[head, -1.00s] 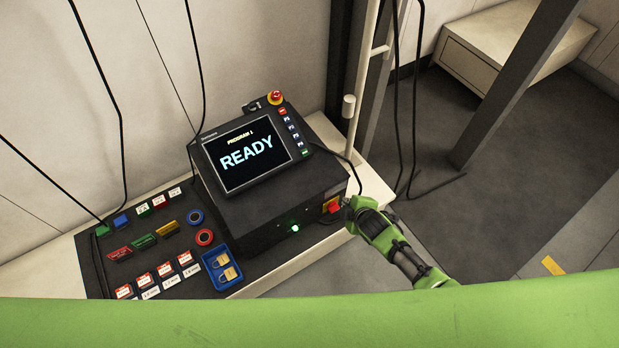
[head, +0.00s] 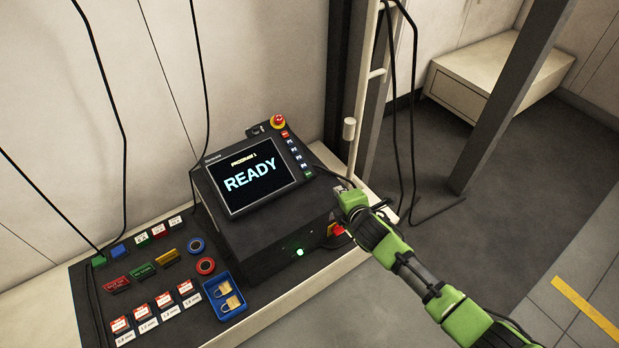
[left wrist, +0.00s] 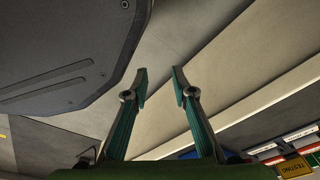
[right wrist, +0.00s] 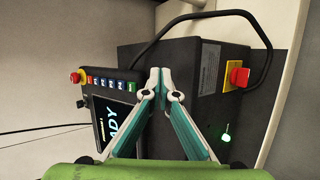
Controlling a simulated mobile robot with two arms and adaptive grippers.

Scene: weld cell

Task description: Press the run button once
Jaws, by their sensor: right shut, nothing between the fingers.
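The controller box (head: 268,237) carries a tilted screen (head: 252,177) reading READY. A column of small keys runs along the screen's right edge, with a green key (head: 308,174) at the bottom; its label is too small to read. The green key also shows in the right wrist view (right wrist: 131,86), left of my fingertips. My right gripper (head: 343,187) is shut and empty, beside the box's right side and apart from the keys; it fills the middle of the right wrist view (right wrist: 160,71). My left gripper (left wrist: 160,72) is open and empty, outside the head view.
A red emergency stop (head: 278,121) sits above the keys. A red switch (right wrist: 239,76) on yellow and a black cable loop (right wrist: 225,14) are near my right gripper. A green lamp (head: 300,252) glows on the box. Padlocks lie in a blue tray (head: 213,287).

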